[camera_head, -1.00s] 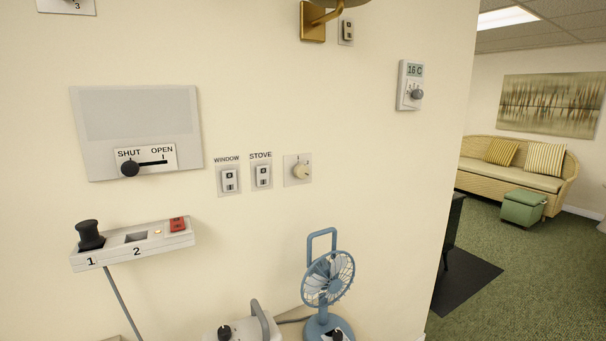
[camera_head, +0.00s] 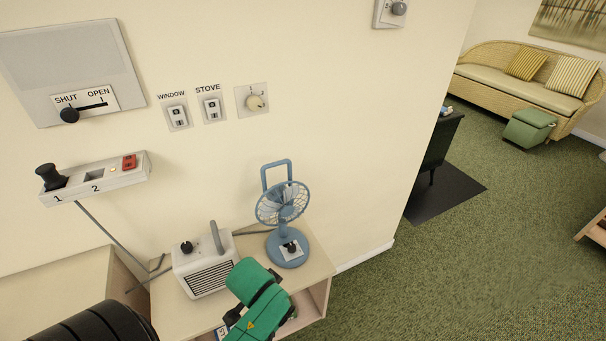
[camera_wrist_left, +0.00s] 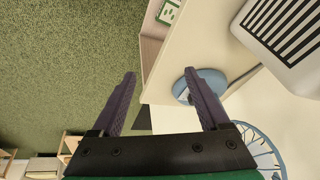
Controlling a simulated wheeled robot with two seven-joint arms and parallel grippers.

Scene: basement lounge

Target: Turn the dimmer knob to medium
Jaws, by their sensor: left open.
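The dimmer knob (camera_head: 256,102) is a round cream knob on a small square wall plate, right of the STOVE switch, in the head view. Small marks are printed around it, too small to read. My left gripper (camera_wrist_left: 160,74) shows in the wrist view with its two dark fingers wide apart and nothing between them. In the head view a green part of my arm is low at the front, over the shelf unit and well below the knob; the fingers are not clear there. The knob is not in the wrist view. My right gripper is in neither view.
A blue fan (camera_head: 286,218) and white heater (camera_head: 204,268) stand on the low shelf unit (camera_head: 312,262) below the knob. The WINDOW switch (camera_head: 177,115), STOVE switch (camera_head: 212,108), SHUT/OPEN slider panel (camera_head: 75,68) and numbered socket strip (camera_head: 118,177) are on the wall. Open carpet lies right.

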